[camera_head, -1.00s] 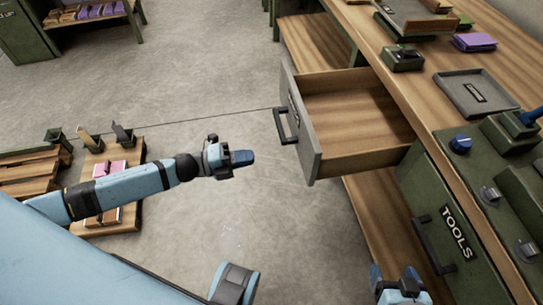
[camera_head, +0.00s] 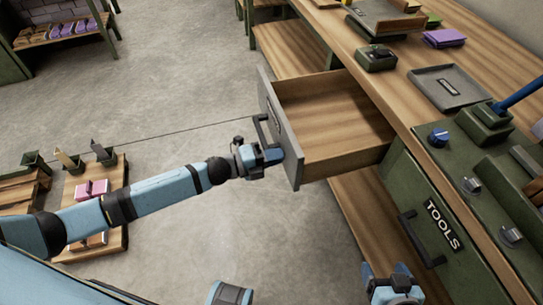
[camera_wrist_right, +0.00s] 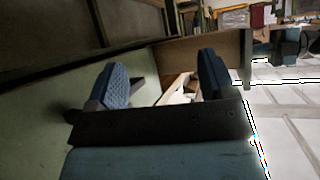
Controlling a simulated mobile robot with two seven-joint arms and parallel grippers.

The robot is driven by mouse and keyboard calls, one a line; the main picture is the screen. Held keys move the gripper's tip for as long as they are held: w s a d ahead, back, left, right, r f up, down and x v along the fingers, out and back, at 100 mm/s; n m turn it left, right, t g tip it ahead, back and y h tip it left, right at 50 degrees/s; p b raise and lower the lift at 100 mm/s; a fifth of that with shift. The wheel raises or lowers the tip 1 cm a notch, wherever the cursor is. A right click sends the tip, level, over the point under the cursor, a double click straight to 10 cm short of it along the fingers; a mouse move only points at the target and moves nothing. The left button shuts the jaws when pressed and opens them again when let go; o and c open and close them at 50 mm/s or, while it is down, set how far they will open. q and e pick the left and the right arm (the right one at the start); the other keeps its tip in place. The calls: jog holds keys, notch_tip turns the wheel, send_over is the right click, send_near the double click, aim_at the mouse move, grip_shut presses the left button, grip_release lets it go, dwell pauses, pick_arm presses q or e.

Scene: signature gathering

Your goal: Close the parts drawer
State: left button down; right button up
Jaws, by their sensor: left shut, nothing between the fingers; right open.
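The parts drawer (camera_head: 330,150) is pulled out from under the wooden workbench, and its inside looks empty. Its grey front (camera_head: 279,128) carries a dark handle (camera_head: 262,132). My left gripper (camera_head: 272,156) is shut and empty, with its fingertips at the lower near part of the drawer front, below the handle. I cannot tell whether they touch it. My right gripper (camera_head: 392,280) is low in front of the green tools cabinet. In the right wrist view its two blue fingers (camera_wrist_right: 163,82) are spread apart with nothing between them.
The closed green TOOLS door (camera_head: 425,225) with its handle is right of the drawer. On the bench (camera_head: 405,95) lie a grey tray (camera_head: 448,87), a purple stack (camera_head: 443,38) and green fixtures. Open floor (camera_head: 170,100) lies left of the drawer. A low pallet (camera_head: 95,225) stands farther left.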

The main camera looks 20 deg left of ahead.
pick_arm(q)
jog(key=b, duration=0.4)
send_over(356, 148)
jog(key=shift+s+a, duration=0.2)
jog(key=shift+w+d, duration=0.15)
jog(key=shift+d, duration=0.05)
jog(key=shift+r, duration=0.3)
jog(key=shift+w+r, duration=0.1)
